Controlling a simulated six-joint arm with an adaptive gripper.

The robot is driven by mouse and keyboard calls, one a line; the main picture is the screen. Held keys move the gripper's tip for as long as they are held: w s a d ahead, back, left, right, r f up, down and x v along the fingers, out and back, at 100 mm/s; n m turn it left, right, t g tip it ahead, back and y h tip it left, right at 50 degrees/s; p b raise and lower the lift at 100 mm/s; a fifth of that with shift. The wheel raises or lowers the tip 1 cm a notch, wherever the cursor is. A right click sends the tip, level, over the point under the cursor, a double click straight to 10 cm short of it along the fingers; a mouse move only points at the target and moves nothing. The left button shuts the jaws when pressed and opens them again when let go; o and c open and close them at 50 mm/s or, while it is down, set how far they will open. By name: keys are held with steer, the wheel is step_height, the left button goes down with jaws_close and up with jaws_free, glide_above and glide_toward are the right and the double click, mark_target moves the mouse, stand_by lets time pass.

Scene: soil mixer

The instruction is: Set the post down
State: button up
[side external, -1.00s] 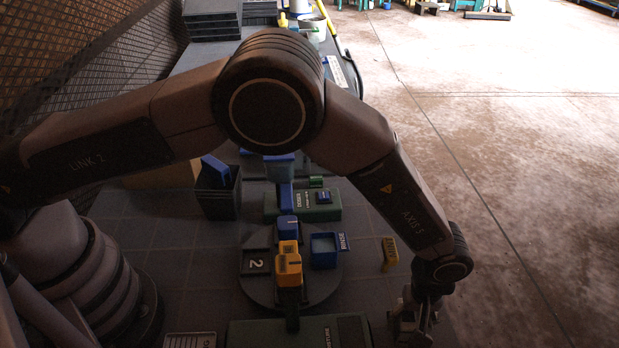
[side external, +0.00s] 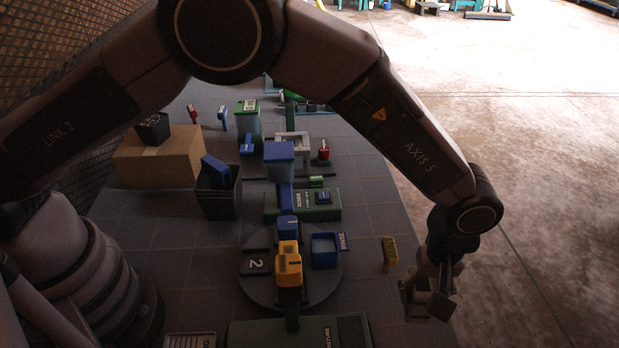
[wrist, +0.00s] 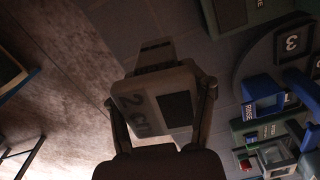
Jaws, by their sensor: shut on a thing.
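My gripper (wrist: 160,95) is shut on a pale grey block-like post (wrist: 132,98) with dark markings including a 2 and a dark panel. One finger is on each side of it. A narrower, darker lettered part (wrist: 155,55) shows beyond it. In the side external view my gripper (side external: 432,282) is at the table's right edge, to the right of a small yellow block (side external: 390,252). The post shows dimly there (side external: 441,305). I cannot tell whether its underside touches anything.
A round turntable (side external: 328,285) with a blue tray (side external: 323,250) and a yellow-topped unit (side external: 289,262) stands left of my gripper. Green machines, a dark bin (side external: 220,195) and a cardboard box (side external: 155,162) stand farther off. The concrete floor is beyond the right edge.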

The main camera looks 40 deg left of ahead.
steer(key=w+a+r+n, duration=0.1)
steer(key=w+a+n, duration=0.1)
steer(key=w+a, duration=2.4)
steer(key=shift+w+r, duration=0.15)
steer(key=shift+r, duration=0.05)
steer(key=f, duration=0.4)
steer(key=a+f, duration=0.1)
steer(key=f, duration=0.1)
steer(key=shift+w, duration=0.2)
steer(key=shift+d+f, duration=0.1)
steer(key=shift+f, duration=1.9)
steer(key=shift+f, duration=0.1)
steer(key=o, duration=1.2)
steer(key=shift+o, duration=0.2)
